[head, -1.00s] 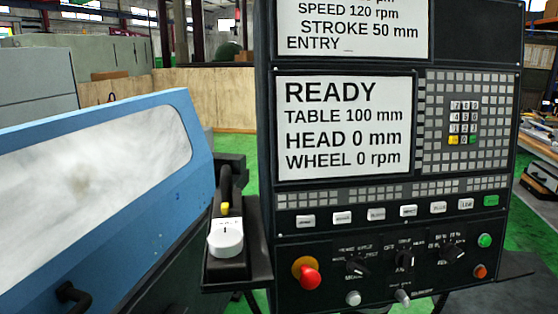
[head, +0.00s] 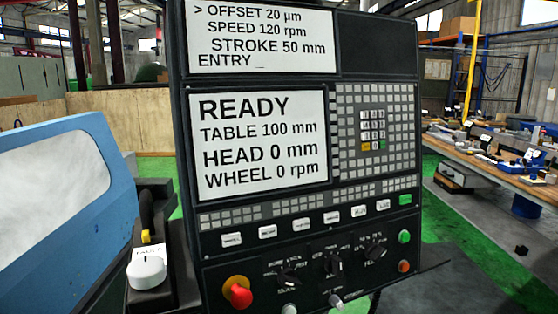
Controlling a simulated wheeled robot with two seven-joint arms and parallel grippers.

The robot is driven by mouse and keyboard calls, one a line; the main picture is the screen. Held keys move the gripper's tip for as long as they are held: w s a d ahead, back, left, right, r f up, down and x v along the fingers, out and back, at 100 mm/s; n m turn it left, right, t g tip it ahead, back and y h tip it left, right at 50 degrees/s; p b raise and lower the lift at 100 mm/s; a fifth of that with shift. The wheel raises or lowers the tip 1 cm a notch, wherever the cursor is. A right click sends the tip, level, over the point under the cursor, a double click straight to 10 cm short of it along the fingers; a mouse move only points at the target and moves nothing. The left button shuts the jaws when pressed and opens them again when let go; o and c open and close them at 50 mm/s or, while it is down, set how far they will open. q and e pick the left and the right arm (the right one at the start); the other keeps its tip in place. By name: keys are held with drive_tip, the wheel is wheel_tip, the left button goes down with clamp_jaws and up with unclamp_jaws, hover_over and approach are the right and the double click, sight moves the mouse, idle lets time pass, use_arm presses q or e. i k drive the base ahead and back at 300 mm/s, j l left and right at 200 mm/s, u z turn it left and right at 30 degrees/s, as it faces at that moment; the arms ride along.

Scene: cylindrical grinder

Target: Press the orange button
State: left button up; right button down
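The orange button (head: 404,266) is a small round button at the lower right of the black control panel (head: 208,243). It sits just below a green round button (head: 404,237). A larger red mushroom knob on a yellow base (head: 239,294) is at the panel's lower left. Neither of my grippers shows in the head view, and nothing covers the orange button.
A side shelf with a white knob (head: 147,268) stands left of the panel. The blue machine cover (head: 112,160) is at the far left. A workbench (head: 500,165) with tools is at the right.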

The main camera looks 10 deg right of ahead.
sight(405, 266)
drive_tip(key=z, duration=1.25)
